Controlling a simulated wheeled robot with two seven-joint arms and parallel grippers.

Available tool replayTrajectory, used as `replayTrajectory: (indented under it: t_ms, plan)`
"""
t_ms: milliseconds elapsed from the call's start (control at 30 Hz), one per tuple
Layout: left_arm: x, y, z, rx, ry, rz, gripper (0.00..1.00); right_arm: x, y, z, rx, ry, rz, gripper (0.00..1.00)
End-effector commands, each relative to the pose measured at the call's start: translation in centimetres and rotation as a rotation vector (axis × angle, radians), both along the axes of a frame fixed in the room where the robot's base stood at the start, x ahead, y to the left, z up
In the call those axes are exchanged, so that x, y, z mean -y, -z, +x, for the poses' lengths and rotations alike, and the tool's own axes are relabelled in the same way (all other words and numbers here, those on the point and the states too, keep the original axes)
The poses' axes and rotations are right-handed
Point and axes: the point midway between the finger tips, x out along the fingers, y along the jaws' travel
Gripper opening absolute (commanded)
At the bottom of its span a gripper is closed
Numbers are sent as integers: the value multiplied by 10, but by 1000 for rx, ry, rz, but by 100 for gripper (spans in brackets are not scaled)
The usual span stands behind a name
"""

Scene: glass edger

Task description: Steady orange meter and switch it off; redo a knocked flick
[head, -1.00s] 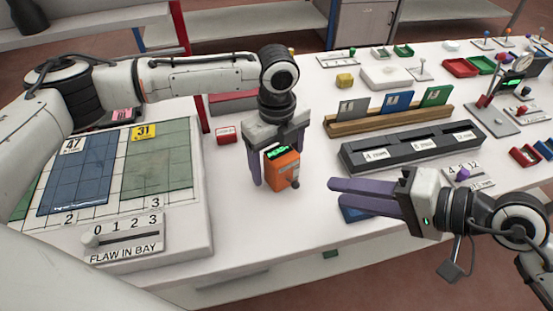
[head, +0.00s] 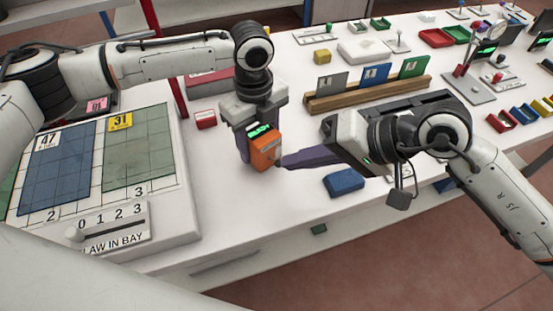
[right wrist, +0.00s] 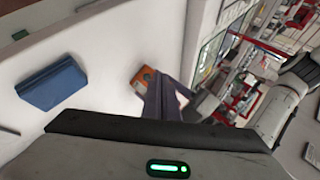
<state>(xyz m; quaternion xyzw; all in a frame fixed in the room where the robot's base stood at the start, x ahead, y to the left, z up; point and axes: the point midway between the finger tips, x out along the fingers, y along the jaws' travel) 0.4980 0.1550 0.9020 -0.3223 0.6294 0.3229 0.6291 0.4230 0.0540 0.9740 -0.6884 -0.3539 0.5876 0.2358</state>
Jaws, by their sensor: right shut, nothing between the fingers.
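The orange meter (head: 264,149) stands upright on the white table, its small display on top lit green. My left gripper (head: 257,145) comes down from above with its purple fingers on either side of the meter, closed on it. My right gripper (head: 284,162) is shut and empty. Its fingertips point left at the meter's lower right side, where the grey switch lever is; they hide most of it, and I cannot tell whether they touch. In the right wrist view, the orange meter (right wrist: 143,78) shows just past the purple fingertips, partly covered by them.
A blue block-like tray (head: 344,182) lies on the table below my right gripper. A small red box (head: 205,120) stands left of the meter. A wooden rack (head: 330,101) with cards is behind. The flaw board (head: 160,205) is at left. Table in front of the meter is clear.

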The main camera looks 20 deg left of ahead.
Motion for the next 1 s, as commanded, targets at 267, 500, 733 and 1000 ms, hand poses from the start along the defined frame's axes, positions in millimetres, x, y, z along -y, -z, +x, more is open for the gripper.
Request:
replayTrajectory:
  t_ms: [267,500,733,1000]
  plan:
    - [0,-1,0,1,0,-1,21,-45,-12,4,159,-224,-398,0]
    - [0,-1,0,1,0,-1,21,-44,-26,18,289,-278,-687,0]
    - [0,-1,0,2,0,-1,21,-40,-29,24,326,-280,-775,0]
    - [0,-1,0,2,0,-1,21,-40,-7,23,323,-282,-773,0]
